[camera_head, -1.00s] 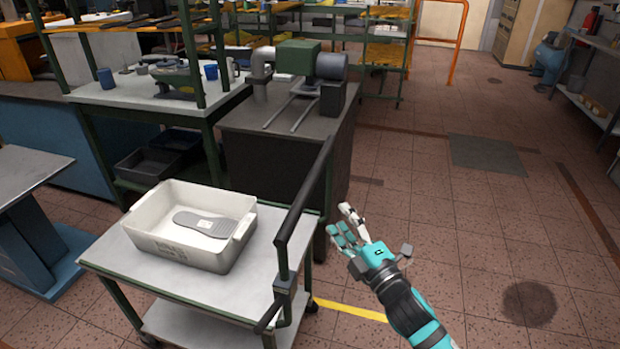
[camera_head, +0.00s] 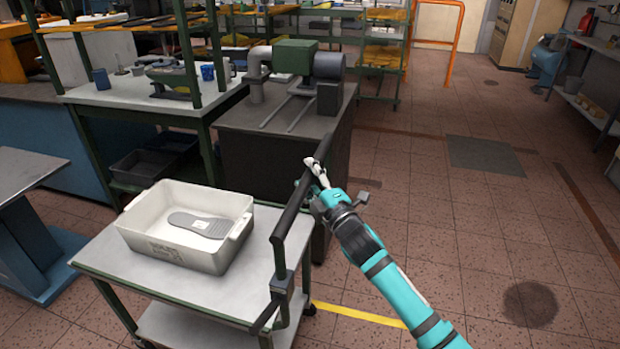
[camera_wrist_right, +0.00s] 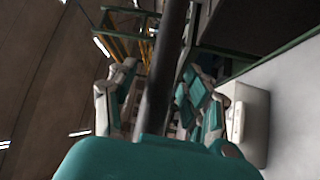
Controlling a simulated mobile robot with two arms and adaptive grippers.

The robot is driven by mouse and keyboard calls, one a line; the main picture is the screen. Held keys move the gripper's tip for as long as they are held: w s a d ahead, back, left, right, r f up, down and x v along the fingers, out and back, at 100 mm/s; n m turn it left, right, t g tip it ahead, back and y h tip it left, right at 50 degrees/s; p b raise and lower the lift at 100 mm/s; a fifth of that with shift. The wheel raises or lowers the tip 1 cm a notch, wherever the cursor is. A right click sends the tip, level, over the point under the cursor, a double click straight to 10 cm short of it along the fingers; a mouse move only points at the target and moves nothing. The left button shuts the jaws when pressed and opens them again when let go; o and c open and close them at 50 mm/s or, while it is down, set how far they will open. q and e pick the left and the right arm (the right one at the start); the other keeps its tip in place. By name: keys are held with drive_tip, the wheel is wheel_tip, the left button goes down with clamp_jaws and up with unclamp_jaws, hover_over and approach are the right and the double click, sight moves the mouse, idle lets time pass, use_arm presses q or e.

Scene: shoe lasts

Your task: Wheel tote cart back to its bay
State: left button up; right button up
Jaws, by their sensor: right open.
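The tote cart (camera_head: 205,284) has a grey top, a lower shelf and a dark push bar (camera_head: 294,215) on its right side. A white tote (camera_head: 168,240) with a grey sole-shaped piece (camera_head: 200,224) in it stands on the top. My right gripper (camera_head: 313,180) is at the far end of the push bar. In the right wrist view the bar (camera_wrist_right: 165,70) runs between the open fingers (camera_wrist_right: 155,95), and the tote (camera_wrist_right: 245,118) shows at the right. Contact with the bar cannot be told. My left gripper is not in view.
A dark bench (camera_head: 268,118) with a green machine (camera_head: 295,57) stands just beyond the cart. A blue-based table (camera_head: 22,235) is at the left. A yellow floor line (camera_head: 360,314) runs at the cart's right. The tiled floor at the right is mostly clear.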

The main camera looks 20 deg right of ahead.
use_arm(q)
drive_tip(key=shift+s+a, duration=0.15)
use_arm(e)
clamp_jaws()
idle(0.4)
